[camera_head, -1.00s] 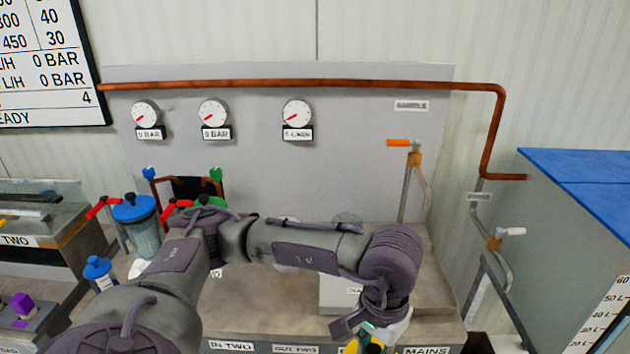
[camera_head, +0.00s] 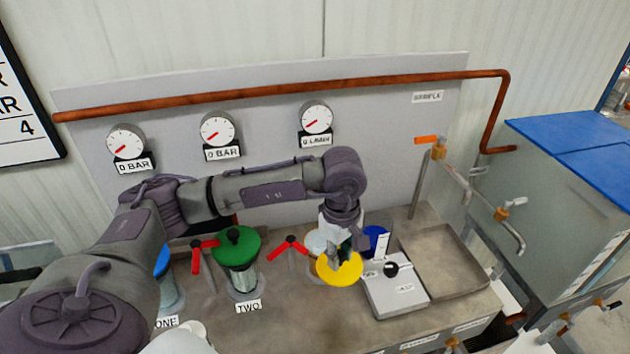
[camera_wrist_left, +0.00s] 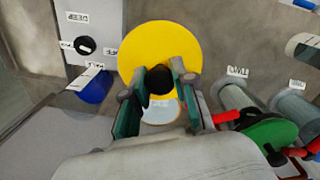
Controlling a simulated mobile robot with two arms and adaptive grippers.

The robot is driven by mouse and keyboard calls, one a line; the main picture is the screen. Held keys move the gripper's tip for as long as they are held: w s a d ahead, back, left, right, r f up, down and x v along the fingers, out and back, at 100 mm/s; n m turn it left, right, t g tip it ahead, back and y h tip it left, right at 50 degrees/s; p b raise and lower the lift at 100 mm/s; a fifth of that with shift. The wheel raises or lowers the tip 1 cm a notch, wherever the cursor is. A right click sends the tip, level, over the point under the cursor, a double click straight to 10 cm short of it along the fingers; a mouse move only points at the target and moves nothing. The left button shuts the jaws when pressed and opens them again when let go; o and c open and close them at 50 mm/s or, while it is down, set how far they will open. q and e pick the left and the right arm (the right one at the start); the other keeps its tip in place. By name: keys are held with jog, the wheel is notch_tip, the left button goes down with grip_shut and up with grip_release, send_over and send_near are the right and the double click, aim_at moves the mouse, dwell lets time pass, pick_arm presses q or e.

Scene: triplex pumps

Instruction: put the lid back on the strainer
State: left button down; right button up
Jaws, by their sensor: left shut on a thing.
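My left gripper (camera_head: 342,258) is shut on the black knob of a yellow round lid (camera_head: 338,270) and holds it above the bench. In the left wrist view the lid (camera_wrist_left: 160,48) is level-looking, with the knob (camera_wrist_left: 157,80) between the fingers. A pale round thing (camera_head: 316,241) shows just behind the lid; it also shows below the fingers in the left wrist view (camera_wrist_left: 162,112). It may be the strainer's open top, but the lid and gripper hide most of it. My right gripper is not in view.
A green-lidded clear vessel (camera_head: 237,247) labelled TWO stands left of the lid, with red-handled valves (camera_head: 290,244) beside it. A blue cup (camera_head: 375,240) and grey box (camera_head: 395,289) are close on the right. An empty tray (camera_head: 448,255) lies farther right.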

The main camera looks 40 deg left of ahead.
pick_arm(q)
jog(key=w+a+r+n+p, duration=0.4)
jog(key=w+a+n+p, duration=0.3)
jog(key=n, duration=0.7)
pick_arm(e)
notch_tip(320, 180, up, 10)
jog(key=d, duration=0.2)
pick_arm(q)
jog(key=shift+n, duration=0.9)
jog(key=shift+s+a+f+b, duration=0.2)
jog(key=shift+f+b, duration=0.4)
jog(key=shift+f, duration=0.5)
jog(key=shift+s+a+f+b, duration=0.2)
jog(key=shift+f+b, duration=0.35)
jog(key=shift+f, duration=0.5)
jog(key=shift+s+a+f+b, duration=0.2)
jog(key=shift+f+b, duration=0.4)
jog(key=shift+f, duration=0.5)
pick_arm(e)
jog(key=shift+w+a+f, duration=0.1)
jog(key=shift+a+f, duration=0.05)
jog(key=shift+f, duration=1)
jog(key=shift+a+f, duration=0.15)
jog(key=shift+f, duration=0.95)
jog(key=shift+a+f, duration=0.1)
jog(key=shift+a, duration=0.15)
